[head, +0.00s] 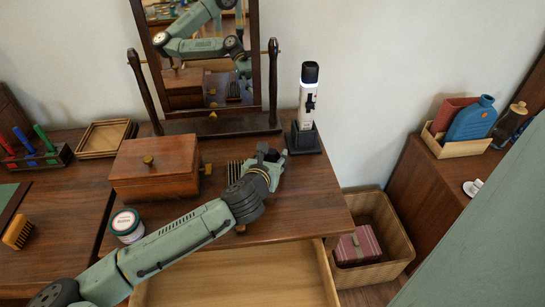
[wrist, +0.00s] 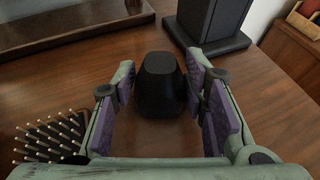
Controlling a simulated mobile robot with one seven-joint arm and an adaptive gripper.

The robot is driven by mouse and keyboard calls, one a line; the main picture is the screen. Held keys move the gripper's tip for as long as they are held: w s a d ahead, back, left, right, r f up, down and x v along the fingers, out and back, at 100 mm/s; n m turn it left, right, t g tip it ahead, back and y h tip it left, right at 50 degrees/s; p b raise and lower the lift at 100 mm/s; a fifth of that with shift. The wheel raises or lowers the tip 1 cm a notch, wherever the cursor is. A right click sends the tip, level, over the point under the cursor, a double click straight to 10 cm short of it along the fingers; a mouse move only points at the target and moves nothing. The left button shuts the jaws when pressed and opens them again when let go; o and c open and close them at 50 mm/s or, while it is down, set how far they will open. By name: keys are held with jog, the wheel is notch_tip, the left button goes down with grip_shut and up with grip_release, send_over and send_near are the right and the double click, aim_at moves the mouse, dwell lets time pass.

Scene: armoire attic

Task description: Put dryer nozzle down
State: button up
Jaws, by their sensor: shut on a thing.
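The dryer nozzle (wrist: 162,85) is a small black tapered piece. In the wrist view it sits between the purple-padded fingers of my gripper (wrist: 163,100), which is shut on it. The nozzle is low over the brown wooden tabletop (wrist: 275,105); I cannot tell whether it touches the wood. In the head view my gripper (head: 270,158) is over the right part of the dresser top (head: 310,195), just left of a black stand (head: 304,140). My gripper largely hides the nozzle there.
A white device with a black cap (head: 308,95) stands in the black stand. A bristled brush (wrist: 48,137) lies left of my gripper. A wooden box (head: 155,170), a jar (head: 126,225) and a mirror (head: 205,75) stand leftward. The drawer (head: 230,280) below is open.

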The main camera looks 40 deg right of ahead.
jog(key=shift+f, duration=0.25)
jog(key=o, duration=0.9)
jog(key=shift+o, duration=0.2)
jog(key=shift+r, duration=0.1)
